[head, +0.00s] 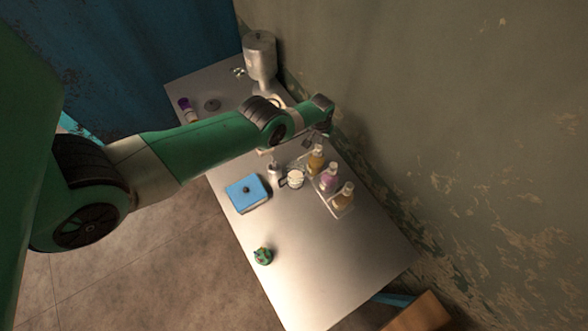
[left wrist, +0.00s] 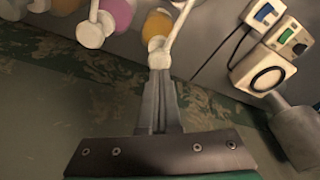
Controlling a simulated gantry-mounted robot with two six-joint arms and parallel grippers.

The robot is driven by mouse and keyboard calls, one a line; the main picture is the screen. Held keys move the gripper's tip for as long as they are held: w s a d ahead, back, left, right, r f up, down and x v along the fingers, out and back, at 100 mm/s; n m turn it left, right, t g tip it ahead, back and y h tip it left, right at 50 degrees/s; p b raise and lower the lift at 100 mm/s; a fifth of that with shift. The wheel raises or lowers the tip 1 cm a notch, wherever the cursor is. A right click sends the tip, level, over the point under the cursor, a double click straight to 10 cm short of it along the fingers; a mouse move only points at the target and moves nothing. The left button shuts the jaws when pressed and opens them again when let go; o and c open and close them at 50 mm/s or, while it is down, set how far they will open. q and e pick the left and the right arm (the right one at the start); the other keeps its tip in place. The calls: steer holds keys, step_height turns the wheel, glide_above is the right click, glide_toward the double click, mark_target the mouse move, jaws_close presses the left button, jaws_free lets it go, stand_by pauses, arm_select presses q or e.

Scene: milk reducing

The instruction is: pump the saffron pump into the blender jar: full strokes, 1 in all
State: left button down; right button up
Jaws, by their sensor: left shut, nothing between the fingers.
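The golden-yellow pump bottle, which looks like the saffron one (head: 316,160), stands at the far end of a row of three. Its yellow body (left wrist: 157,24) and white pump head (left wrist: 158,58) show in the left wrist view. My left gripper (head: 318,137) is shut and empty. In the left wrist view its fingertips (left wrist: 159,70) are at that pump head; I cannot tell whether they touch or hover just above. I cannot identify the blender jar for certain; a pale round vessel (head: 296,179) stands beside the row. My right gripper is not in view.
A purple pump bottle (head: 329,180) and an amber one (head: 343,197) stand close beside the yellow one. A blue box (head: 246,193), a small green item (head: 263,256) and a metal canister (head: 260,60) are on the table. A wall runs along the right.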

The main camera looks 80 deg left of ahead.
mark_target(319, 147)
arm_select(q)
steer(key=shift+f, duration=0.15)
stand_by(0.5)
steer(key=shift+f+b, duration=1.5)
steer(key=shift+b, duration=0.15)
steer(key=shift+r, duration=0.1)
step_height(319, 147, up, 3)
steer(key=p, duration=0.3)
